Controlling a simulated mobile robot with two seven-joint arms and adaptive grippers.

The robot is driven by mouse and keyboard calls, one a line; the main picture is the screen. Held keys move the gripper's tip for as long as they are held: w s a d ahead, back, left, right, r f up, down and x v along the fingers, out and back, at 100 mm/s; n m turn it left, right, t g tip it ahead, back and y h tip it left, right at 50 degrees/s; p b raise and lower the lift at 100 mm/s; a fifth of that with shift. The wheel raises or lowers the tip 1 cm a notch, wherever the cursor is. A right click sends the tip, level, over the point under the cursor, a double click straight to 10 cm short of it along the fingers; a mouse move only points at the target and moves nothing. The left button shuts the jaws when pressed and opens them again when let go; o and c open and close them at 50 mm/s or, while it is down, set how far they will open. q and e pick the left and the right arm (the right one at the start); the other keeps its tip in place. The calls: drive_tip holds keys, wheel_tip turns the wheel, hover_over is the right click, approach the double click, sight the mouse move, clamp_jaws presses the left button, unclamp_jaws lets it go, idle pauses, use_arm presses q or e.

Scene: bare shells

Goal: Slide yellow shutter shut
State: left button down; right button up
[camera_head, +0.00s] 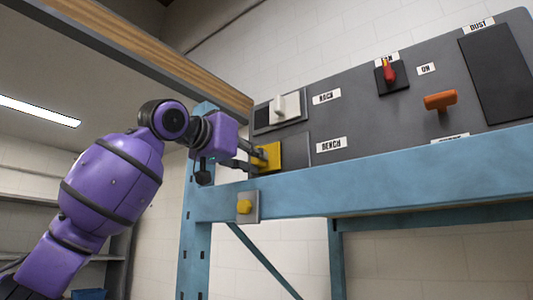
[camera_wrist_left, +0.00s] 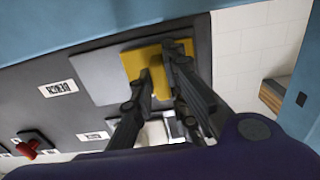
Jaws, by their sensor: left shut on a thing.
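The yellow shutter (camera_head: 271,153) is at the left end of its track on the grey panel, above the blue beam and left of the label BENCH (camera_head: 331,144). A grey plate lies directly right of it. In the left wrist view the shutter (camera_wrist_left: 132,64) shows as a yellow plate with a raised yellow grip between my fingers. My left gripper (camera_head: 257,161) reaches in from the left and is shut on the yellow shutter's grip; its fingers (camera_wrist_left: 163,66) partly hide it. My right gripper is in neither view.
A white slider (camera_head: 279,106) sits just above, by the label RACK. A red lever (camera_head: 389,73), an orange handle (camera_head: 440,101) and a dark plate (camera_head: 497,72) are further right. A wooden-edged shelf (camera_head: 150,45) overhangs my arm.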

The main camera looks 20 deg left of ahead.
use_arm(q)
drive_tip(key=shift+a+r, duration=0.1)
drive_tip(key=c, duration=2)
unclamp_jaws()
drive_tip(key=shift+a, duration=0.1)
drive_tip(key=shift+o, duration=1.4)
drive_tip(key=shift+a, duration=0.15)
drive_tip(key=shift+s, duration=0.1)
drive_tip(key=v, duration=1.1)
drive_tip(key=shift+s, duration=0.4)
